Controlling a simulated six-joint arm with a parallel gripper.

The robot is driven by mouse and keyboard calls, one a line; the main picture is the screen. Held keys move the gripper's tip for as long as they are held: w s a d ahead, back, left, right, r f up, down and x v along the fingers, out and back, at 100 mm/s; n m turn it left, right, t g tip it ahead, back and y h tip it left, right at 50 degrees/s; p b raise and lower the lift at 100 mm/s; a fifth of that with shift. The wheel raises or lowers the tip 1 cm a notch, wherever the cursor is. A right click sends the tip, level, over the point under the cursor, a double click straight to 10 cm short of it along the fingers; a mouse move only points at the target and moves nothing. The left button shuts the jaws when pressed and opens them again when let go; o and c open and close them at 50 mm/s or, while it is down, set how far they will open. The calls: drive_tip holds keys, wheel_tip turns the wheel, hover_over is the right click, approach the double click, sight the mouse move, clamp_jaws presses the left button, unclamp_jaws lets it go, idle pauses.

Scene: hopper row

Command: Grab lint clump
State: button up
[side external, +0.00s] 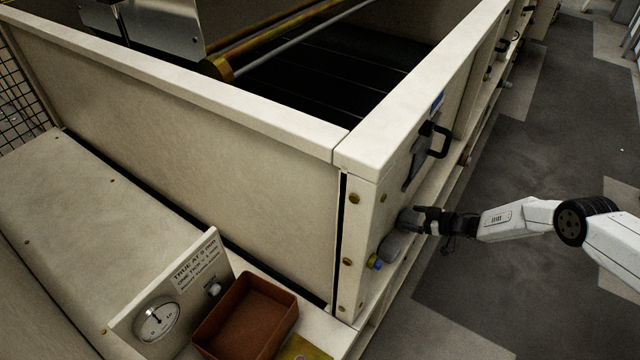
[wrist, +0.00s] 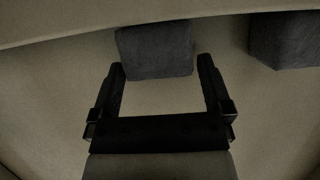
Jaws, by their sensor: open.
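Two dark grey, fuzzy, block-like lumps show in the wrist view, and either could be the lint clump. One grey lump (wrist: 155,48) lies at the top centre, just ahead of and partly between the fingertips of my gripper (wrist: 160,68). The second grey lump (wrist: 283,38) is at the upper right, apart from the fingers. The fingers are spread with a bare gap between them, so my gripper is open. In the side external view, my gripper (side external: 422,219) reaches in at the outer face of the cream hopper's corner. A paler grey lump (side external: 392,247) sits just below it.
A cream panel wall (side external: 200,160) and a black handle (side external: 437,140) are close to my gripper. A small blue and yellow piece (side external: 375,262) sits below. A brown tray (side external: 246,316) and a dial gauge (side external: 157,319) stand at the lower left. Grey floor lies open at right.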

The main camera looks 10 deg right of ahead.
drive_tip(key=c, duration=0.9)
drive_tip(key=shift+r, duration=0.15)
drive_tip(key=shift+c, duration=0.2)
drive_tip(key=shift+r, duration=1.55)
drive_tip(key=shift+s+d+r, duration=0.1)
drive_tip(key=shift+s+r, duration=0.7)
drive_tip(key=shift+r, duration=0.05)
drive_tip(key=s+d+r, duration=0.1)
drive_tip(key=s+r, duration=0.7)
drive_tip(key=s, duration=0.4)
drive_tip(key=shift+s+d, duration=0.15)
drive_tip(key=shift+d, duration=0.05)
